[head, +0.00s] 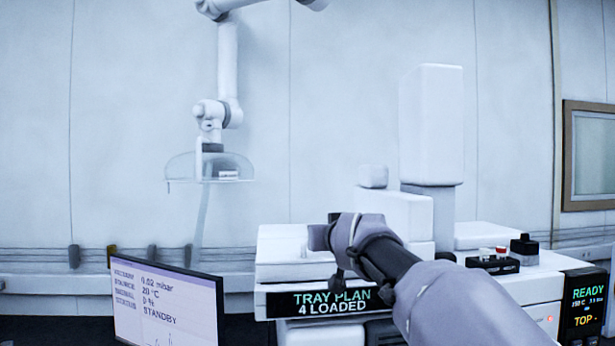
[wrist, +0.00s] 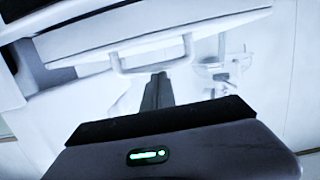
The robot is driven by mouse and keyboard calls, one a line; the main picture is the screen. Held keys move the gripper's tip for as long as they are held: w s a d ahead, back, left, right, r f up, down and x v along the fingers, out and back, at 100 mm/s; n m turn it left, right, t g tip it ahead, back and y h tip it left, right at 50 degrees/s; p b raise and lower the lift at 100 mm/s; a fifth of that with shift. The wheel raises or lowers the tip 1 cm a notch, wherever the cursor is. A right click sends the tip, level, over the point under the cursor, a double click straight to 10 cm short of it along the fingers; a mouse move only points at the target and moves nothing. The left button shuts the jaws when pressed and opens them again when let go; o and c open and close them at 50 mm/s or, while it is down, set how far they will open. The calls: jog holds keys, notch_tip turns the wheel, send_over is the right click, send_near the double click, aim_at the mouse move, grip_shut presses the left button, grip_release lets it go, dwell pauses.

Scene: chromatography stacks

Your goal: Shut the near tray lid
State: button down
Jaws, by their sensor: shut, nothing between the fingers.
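In the wrist view a broad white panel, which looks like the tray lid (wrist: 190,32), crosses the top of the picture, with a bar handle (wrist: 150,68) along its lower edge. My gripper (wrist: 158,80) is shut and empty, its fingertips just below the handle in the picture. I cannot tell whether they touch it. In the head view my gripper (head: 339,272) is in front of the white tray unit (head: 285,246), above the "TRAY PLAN 4 LOADED" sign. My arm hides part of the unit. The lid's angle is hard to tell there.
A monitor (head: 168,300) stands at the lower left. A tall white column (head: 431,125) rises behind the unit. A black device with buttons (head: 493,264) and a "READY" display (head: 584,305) are on the right. Another white arm (head: 228,75) hangs at the back left.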

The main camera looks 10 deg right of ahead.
notch_tip(320, 180, down, 3)
jog(key=shift+w+r+g, duration=0.1)
jog(key=shift+g, duration=0.2)
notch_tip(320, 180, up, 7)
jog(key=s+p, duration=0.2)
jog(key=p, duration=0.1)
jog(key=s+a+f+m+g, duration=0.1)
jog(key=s+f+g, duration=0.2)
jog(key=s+f, duration=0.7)
jog(key=s+a+f+m+g+y+b, duration=0.1)
jog(key=s+a+f+m+g, duration=0.1)
jog(key=s+f, duration=0.9)
jog(key=s+a+f+m+g+y, duration=0.1)
jog(key=s+f+g, duration=0.3)
jog(key=s+f, duration=0.7)
jog(key=s, duration=1)
jog(key=shift+a, duration=0.2)
jog(key=shift+s+f, duration=0.1)
